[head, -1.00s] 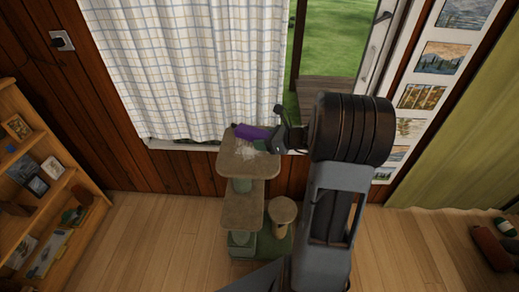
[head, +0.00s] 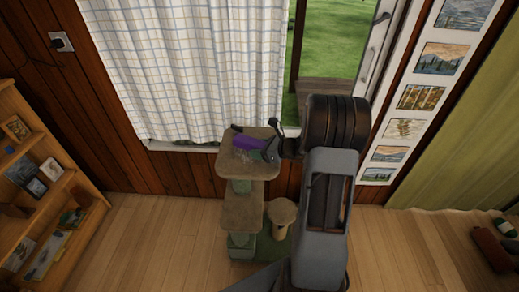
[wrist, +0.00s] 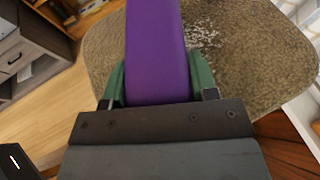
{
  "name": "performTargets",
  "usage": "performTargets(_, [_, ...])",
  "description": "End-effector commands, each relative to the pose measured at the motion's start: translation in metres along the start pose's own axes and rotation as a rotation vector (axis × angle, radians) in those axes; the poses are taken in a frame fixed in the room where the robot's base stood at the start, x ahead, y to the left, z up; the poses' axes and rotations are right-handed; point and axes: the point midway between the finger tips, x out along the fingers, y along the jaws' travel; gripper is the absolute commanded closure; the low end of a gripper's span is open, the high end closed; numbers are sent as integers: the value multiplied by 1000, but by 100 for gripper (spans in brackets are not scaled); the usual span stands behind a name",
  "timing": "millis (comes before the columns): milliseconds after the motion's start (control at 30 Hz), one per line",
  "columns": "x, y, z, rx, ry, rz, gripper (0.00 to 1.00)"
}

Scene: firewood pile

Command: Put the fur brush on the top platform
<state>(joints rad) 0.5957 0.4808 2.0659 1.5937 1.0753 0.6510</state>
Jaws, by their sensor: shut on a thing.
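The purple fur brush (head: 246,143) is over the top platform (head: 236,168) of the cat tree in the head view. My gripper (head: 268,149) is at the platform's right side and is shut on the brush. In the wrist view the purple brush (wrist: 157,50) extends away from between the green fingers of my gripper (wrist: 158,88). The tan carpeted platform (wrist: 235,55) lies beneath it, with a patch of pale bits on it. I cannot tell whether the brush touches the platform.
A lower step (head: 241,212) and a small round perch (head: 282,212) of the cat tree are below. A checked curtain (head: 190,70) hangs behind, beside an open window. A wooden shelf (head: 40,185) stands at the left.

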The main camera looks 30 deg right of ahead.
Motion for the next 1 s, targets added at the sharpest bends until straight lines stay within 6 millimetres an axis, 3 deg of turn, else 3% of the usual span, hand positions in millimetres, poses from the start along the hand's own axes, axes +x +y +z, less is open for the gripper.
performTargets(133, [2,0,-4,0,-1,0,74])
performTargets(167, [2,0,-4,0,0,0,46])
performTargets(400, [1,0,-3,0,0,0,23])
performTargets(767, [-2,0,2,0,0,-1,21])
performTargets(1000, [-44,-1,1,0,0,-6,21])
